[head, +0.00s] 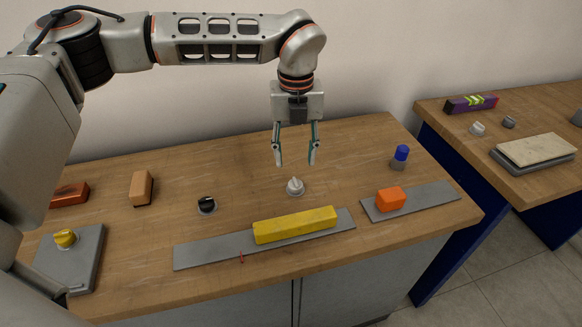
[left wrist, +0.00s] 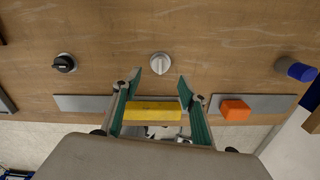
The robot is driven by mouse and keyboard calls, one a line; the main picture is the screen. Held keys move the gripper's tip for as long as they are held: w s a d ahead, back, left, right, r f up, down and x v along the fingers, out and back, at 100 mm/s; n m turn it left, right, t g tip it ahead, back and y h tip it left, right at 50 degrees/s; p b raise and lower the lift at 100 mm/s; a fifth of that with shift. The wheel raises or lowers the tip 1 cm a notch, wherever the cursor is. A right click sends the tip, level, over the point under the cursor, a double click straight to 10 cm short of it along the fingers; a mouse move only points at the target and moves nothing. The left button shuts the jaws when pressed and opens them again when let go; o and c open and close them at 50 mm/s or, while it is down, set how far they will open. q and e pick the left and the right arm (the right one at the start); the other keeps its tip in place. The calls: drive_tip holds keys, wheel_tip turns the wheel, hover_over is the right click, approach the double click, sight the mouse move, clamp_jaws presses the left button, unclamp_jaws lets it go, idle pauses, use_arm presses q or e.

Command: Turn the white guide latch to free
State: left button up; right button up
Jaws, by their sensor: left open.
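The white guide latch (head: 295,187) is a small round knob with a raised grip bar, on the wooden table in the head view. It also shows in the left wrist view (left wrist: 160,64), with its bar pointing roughly up and down the picture. My left gripper (head: 295,163) is open and empty, pointing down above the latch. Its fingers are apart from the latch. In the left wrist view the left gripper (left wrist: 160,80) has its two fingertips to either side, a little below the latch. My right gripper is not in view.
A yellow block (head: 295,225) lies on a grey strip (head: 205,252) in front of the latch. A black knob (head: 207,204) stands to the left. An orange block (head: 390,199) and a blue-topped cylinder (head: 401,154) are to the right. A yellow knob (head: 66,239) sits on a grey plate.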

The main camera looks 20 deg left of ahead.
sight(296, 182)
use_arm(q)
drive_tip(key=shift+s+d+f, duration=0.1)
drive_tip(key=shift+f, duration=1.85)
drive_tip(key=shift+s+d+f, duration=0.1)
drive_tip(key=shift+f, duration=1.8)
drive_tip(key=c, duration=1.1)
